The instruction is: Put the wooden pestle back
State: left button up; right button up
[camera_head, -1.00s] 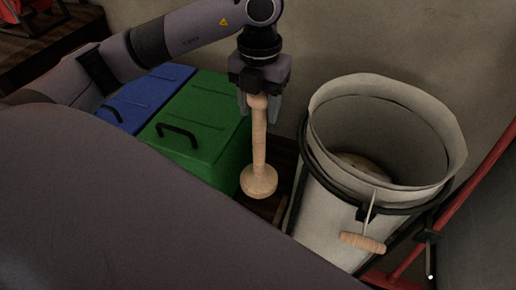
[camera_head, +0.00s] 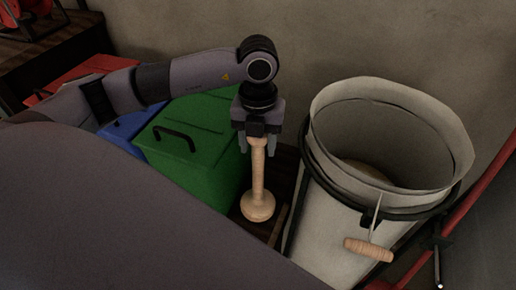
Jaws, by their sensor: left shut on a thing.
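The wooden pestle (camera_head: 258,182) is pale, with a narrow handle and a wide round foot at the bottom. It hangs roughly upright in the middle of the camera_head view. My left gripper (camera_head: 257,141) comes from above and is shut on the top of its handle. The pestle's foot shows over a dark wooden surface between the green box and the white bucket. I cannot tell whether the foot touches that surface. My right gripper is not in view.
A green lidded box (camera_head: 190,138) stands just left of the pestle, with a blue box (camera_head: 122,129) and a red one (camera_head: 84,74) beyond. A tall white bucket (camera_head: 335,207) with a wooden-grip handle (camera_head: 368,250) stands close on the right. A wall lies behind.

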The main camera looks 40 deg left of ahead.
pick_arm(q)
jog(key=shift+f, duration=0.9)
jog(key=shift+f, duration=0.2)
jog(key=o, duration=1)
jog(key=shift+o, duration=0.2)
jog(key=shift+r, duration=0.1)
